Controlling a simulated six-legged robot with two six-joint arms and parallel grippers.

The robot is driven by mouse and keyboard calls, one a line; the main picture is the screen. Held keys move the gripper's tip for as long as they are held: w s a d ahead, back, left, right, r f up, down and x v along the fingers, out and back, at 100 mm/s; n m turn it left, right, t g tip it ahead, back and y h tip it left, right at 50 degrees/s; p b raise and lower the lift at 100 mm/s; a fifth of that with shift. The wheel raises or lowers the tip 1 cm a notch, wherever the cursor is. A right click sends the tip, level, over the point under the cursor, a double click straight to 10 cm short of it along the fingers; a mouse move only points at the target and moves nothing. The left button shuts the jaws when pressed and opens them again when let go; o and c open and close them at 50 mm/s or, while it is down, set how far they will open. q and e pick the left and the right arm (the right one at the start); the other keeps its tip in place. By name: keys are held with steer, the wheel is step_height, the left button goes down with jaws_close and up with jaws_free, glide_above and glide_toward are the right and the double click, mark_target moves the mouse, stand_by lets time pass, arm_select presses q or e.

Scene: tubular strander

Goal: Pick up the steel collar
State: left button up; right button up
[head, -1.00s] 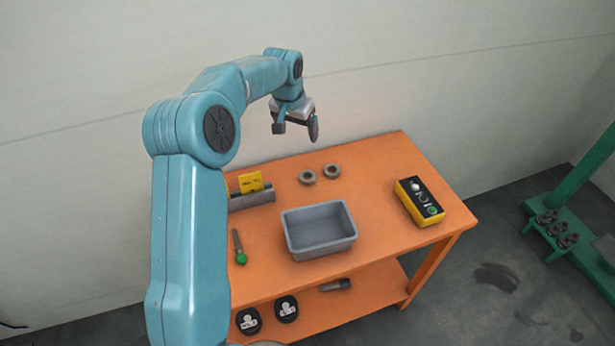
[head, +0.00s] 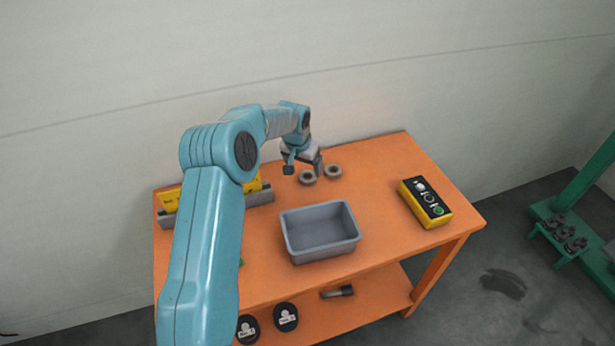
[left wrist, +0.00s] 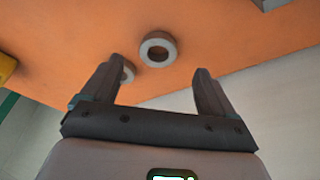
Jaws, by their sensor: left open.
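Two grey ring-shaped collars lie flat on the orange table near its back edge. The left collar (head: 307,178) also shows in the left wrist view (left wrist: 158,49), ahead of the gap between the fingers. The right collar (head: 333,170) also appears in the left wrist view (left wrist: 129,73), partly hidden by a finger. I cannot tell by look which one is the steel collar. My left gripper (head: 304,168) is open and empty, above the back of the table close to the left collar. My right gripper is not in view.
A grey bin (head: 290,238) stands in front of the collars. A yellow control box (head: 425,203) is at the right. A grey holder with yellow cards (head: 260,197) stands at the left, partly behind my arm. The wall rises behind the table.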

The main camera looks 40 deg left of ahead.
mark_target(308, 179)
arm_select(q)
steer(key=shift+w+f, duration=0.15)
steer(key=shift+f, duration=0.15)
steer(key=shift+f+p, duration=0.3)
steer(key=p+x, duration=0.1)
steer(key=x, duration=0.3)
steer(key=shift+w+r, duration=0.1)
steer(key=shift+w+f, duration=0.15)
steer(key=shift+f, duration=0.05)
steer(key=shift+r, duration=0.1)
steer(key=c, duration=1.3)
